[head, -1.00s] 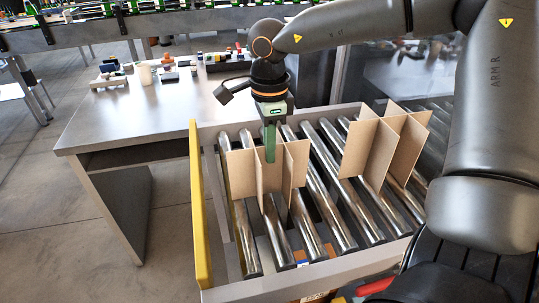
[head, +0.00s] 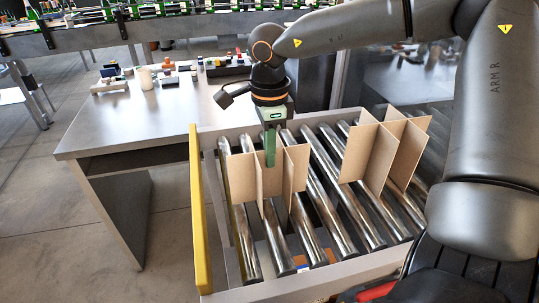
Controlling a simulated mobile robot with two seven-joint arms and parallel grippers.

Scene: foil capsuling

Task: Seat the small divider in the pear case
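A brown cardboard divider of crossed panels, which looks like the small divider (head: 242,178), stands upright over the metal rollers at the left of the roller frame. My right gripper (head: 270,150) comes down on it from above, its green finger overlapping the middle of the panels. Only one finger shows clearly. I cannot tell whether the fingers are closed on the cardboard or whether its bottom touches the rollers. A bigger-looking crossed cardboard divider (head: 357,152) stands apart on the rollers to the right. I cannot make out a pear case. My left gripper is not in view.
The roller frame has a yellow rail (head: 200,215) on its left and a grey front edge (head: 335,275). Bare rollers (head: 325,190) lie between the dividers.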

